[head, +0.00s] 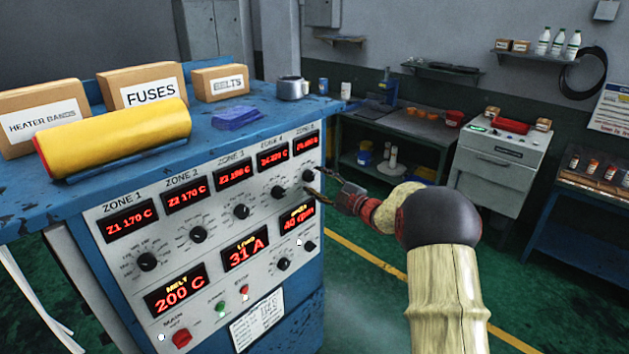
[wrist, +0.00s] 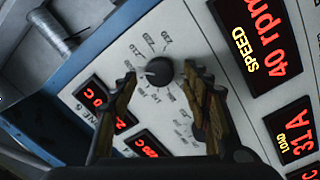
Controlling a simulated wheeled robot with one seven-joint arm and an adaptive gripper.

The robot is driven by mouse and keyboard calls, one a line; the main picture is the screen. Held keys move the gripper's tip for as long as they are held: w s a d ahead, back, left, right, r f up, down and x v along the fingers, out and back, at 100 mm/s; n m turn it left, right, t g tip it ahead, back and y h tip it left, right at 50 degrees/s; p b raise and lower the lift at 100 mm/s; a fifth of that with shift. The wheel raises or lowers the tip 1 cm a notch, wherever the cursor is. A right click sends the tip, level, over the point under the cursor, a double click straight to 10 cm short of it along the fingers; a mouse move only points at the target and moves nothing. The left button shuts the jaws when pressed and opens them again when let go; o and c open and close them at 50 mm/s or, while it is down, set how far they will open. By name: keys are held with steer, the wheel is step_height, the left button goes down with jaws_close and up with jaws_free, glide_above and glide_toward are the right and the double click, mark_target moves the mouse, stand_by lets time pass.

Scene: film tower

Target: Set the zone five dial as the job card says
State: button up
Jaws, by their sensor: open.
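The zone five dial (wrist: 160,71) is a round black knob on the grey panel, ringed by printed numbers, in the wrist view. Its pale pointer mark faces left in that view; the exact number is hard to read. In the head view the dial (head: 308,175) is at the panel's upper right, below the zone five display (head: 306,147). My gripper (wrist: 161,76) is open, with one finger on each side of the dial; I cannot tell whether they touch it. My gripper also shows in the head view (head: 314,182). A white printed card (head: 259,320) low on the cabinet front is too small to read.
Other dials, such as the zone four dial (head: 278,192), and the speed display (head: 297,219) sit close by. A yellow roll (head: 115,138) and labelled boxes stand on the blue cabinet top (head: 285,112). Green floor (head: 365,290) is clear to the right.

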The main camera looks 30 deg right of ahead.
steer(key=shift+x, duration=0.9)
steer(key=shift+c, duration=1.4)
steer(key=c, duration=0.7)
steer(key=shift+c, duration=0.9)
